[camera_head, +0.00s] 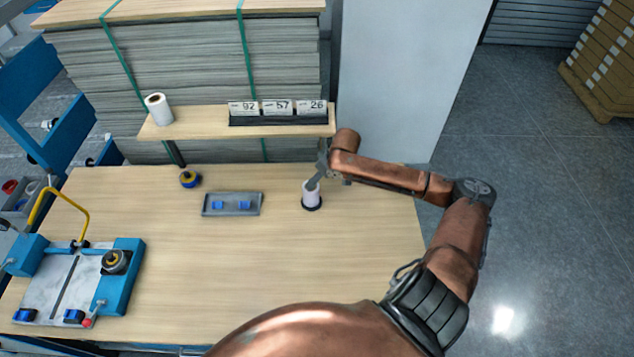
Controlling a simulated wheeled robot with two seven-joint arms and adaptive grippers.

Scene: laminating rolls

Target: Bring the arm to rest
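My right arm reaches in from the lower right, over the table's right side. My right gripper (316,180) is at the top of a white roll (311,195) that stands upright on a dark round base on the wooden table (340,270). The fingers overlap the roll's upper edge, and their gap is too small to make out. I cannot tell whether they touch or grip the roll. My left gripper is not in view.
A shelf (200,121) behind holds another white roll (158,109) and number cards reading 92, 57 and 26. A grey tray (232,211) with two blue pieces and a yellow-and-dark item (190,178) lie mid-table. A blue machine (119,290) stands left. The front middle is clear.

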